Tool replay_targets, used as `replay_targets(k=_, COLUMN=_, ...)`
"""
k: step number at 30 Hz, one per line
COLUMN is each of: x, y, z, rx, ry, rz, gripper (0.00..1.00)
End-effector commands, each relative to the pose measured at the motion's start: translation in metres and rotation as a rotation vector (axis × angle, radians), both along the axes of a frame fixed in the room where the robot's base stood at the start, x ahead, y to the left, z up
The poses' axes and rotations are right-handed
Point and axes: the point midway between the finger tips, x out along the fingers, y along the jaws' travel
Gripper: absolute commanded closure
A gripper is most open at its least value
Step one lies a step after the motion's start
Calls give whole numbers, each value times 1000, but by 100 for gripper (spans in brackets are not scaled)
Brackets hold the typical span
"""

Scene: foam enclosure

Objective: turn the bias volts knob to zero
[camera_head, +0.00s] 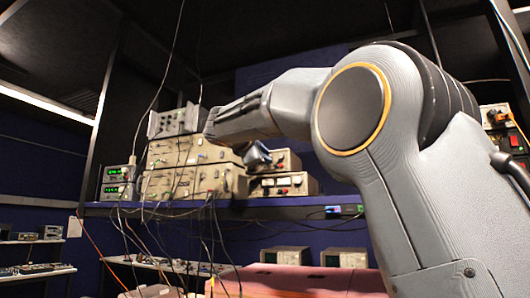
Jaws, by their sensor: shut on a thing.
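My arm reaches in from the right toward the instruments on the shelf. The end of it, my gripper (257,155), shows small and dark below the forearm, in front of the instruments. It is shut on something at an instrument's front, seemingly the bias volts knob. The fingertips and the knob are too small and too hidden to make out. A stack of beige instruments (190,183) stands left of my gripper. Two smaller beige units (284,186) with dark and red controls stand just right of it. The knob's label and pointer cannot be read.
The instruments stand on a long shelf (330,208). Green-lit power supplies (117,182) stand at its left end. Many loose cables (215,235) hang in front of the shelf. Two screened units (285,256) and a pink surface (310,281) lie below.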

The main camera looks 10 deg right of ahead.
Motion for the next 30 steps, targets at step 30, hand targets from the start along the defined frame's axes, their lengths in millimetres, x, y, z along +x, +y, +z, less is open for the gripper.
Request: replay_targets(k=30, x=0, y=0, z=0, rx=-90, ry=66, rz=1, gripper=73)
